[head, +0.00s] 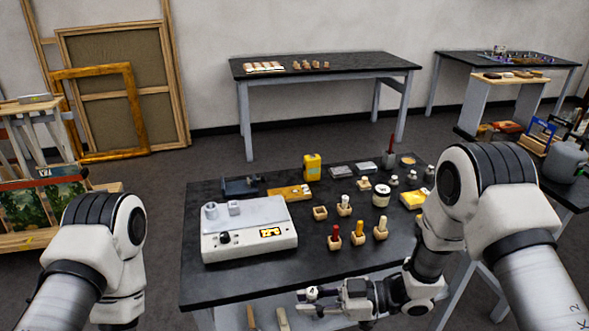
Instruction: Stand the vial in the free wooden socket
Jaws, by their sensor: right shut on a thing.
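My right gripper (322,302) is low at the table's front edge, shut on a small pale thing with a dark mark (312,292). This is probably the vial, but it is too small to be sure. A small wooden socket (320,213) stands on the black table and looks empty; it is farther back than the gripper. Other wooden sockets hold vials: one white (344,203), one red (335,233), one yellow (358,230), and one pale (381,226). My left arm shows at the left, but its gripper is out of view.
A yellow bottle (311,167), a white jar (381,195) and several small items stand at the back. Bare tabletop lies in front of the sockets.

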